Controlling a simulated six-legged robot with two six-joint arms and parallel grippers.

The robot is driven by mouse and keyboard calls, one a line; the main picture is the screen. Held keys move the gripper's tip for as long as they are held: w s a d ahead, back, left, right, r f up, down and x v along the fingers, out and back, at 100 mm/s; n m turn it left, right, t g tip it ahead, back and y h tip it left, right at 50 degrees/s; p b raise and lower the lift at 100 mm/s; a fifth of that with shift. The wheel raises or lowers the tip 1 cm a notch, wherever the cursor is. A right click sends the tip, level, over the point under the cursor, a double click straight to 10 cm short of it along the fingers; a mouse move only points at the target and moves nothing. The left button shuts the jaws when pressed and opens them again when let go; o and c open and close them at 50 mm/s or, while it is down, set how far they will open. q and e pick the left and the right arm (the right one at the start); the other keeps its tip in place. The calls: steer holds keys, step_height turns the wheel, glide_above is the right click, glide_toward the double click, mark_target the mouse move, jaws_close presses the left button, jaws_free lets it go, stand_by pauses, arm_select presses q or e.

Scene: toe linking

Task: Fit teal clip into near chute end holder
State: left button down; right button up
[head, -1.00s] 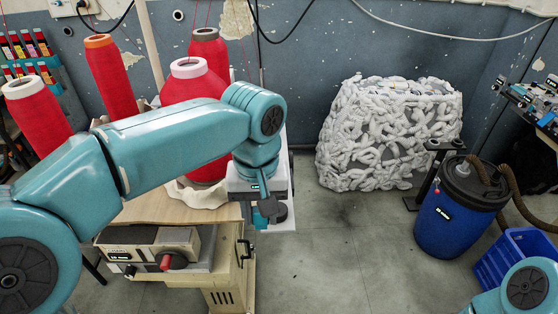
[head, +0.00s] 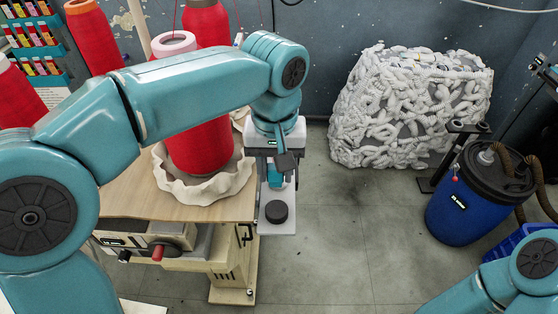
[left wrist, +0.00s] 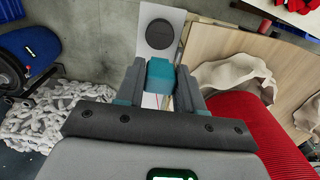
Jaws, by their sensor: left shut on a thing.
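My left gripper (head: 277,172) is shut on the teal clip (left wrist: 160,76), a small block between its two fingers in the left wrist view. In the head view the teal clip (head: 275,178) hangs under the gripper, partly hidden by a finger. Below it is a pale plate (head: 280,226) at the right side of the wooden table, with a round dark disc (head: 276,212) on it. The clip is in front of this plate in the left wrist view; I cannot tell the gap. I cannot make out the near chute end holder for certain. My right gripper is out of view.
Large red thread cones (head: 200,145) stand on the wooden table (head: 130,200), one in a crumpled cream cloth (head: 202,188). A bundle of white loops (head: 408,108) and a blue barrel (head: 465,205) stand to the right. The grey floor (head: 345,240) between is clear.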

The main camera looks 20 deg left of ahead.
mark_target(276, 184)
arm_select(q)
steer(key=shift+s+d+r, duration=0.15)
steer(key=shift+s, duration=0.1)
steer(key=shift+f, duration=0.4)
step_height(276, 184, down, 5)
steer(key=b, duration=0.4)
steer(key=shift+r, duration=0.15)
steer(key=shift+s+d, duration=0.1)
steer(key=shift+s, duration=0.3)
steer(key=shift+w+f, duration=0.2)
steer(key=shift+w, duration=0.05)
steer(key=shift+s+r, duration=0.1)
steer(key=shift+s, duration=0.1)
steer(key=shift+w, duration=0.15)
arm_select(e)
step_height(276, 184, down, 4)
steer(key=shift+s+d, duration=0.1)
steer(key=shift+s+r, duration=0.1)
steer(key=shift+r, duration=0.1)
